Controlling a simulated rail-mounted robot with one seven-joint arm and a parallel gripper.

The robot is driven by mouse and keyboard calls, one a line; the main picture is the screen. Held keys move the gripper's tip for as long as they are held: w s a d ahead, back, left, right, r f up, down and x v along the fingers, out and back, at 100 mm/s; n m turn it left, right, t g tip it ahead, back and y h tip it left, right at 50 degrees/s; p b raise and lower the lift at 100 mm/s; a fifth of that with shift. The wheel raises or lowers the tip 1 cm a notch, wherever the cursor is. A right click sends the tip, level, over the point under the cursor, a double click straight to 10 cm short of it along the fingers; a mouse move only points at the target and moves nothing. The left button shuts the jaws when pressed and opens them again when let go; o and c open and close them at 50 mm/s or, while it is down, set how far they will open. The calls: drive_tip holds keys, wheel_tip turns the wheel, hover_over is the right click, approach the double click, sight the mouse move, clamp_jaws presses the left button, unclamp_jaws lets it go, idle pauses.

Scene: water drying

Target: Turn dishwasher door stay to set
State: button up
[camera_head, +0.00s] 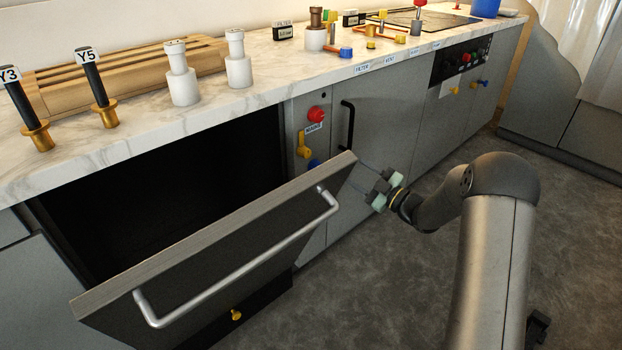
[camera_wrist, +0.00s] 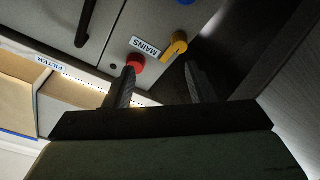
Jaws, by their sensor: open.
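The dishwasher door (camera_head: 225,235) hangs partly open, tilted outward, with a silver bar handle (camera_head: 245,262) across its front. A small yellow knob (camera_head: 236,315) sits on the dark panel below the door. No part is labelled as the door stay, so I cannot tell which one it is. My gripper (camera_head: 366,180) is open and empty, just right of the door's upper right corner. In the wrist view, my gripper (camera_wrist: 160,86) points at the cabinet front, with a red button (camera_wrist: 136,63) and a yellow lever (camera_wrist: 174,45) beyond its fingers.
A panel marked MAINS beside the dishwasher carries a red button (camera_head: 316,114), a yellow lever (camera_head: 303,148) and a blue knob (camera_head: 314,164). A black handle (camera_head: 347,125) stands right of it. The marble counter (camera_head: 130,140) holds white fittings. Grey floor lies open in front.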

wheel_tip(320, 180, down, 4)
drive_tip(key=s+n+g+y+b, duration=0.1)
drive_tip(key=s+n+g+y, duration=0.1)
drive_tip(key=y, duration=0.1)
drive_tip(key=b, duration=0.3)
approach(308, 154)
drive_tip(key=x, duration=0.9)
drive_tip(key=shift+w, duration=0.15)
drive_tip(key=c, duration=1)
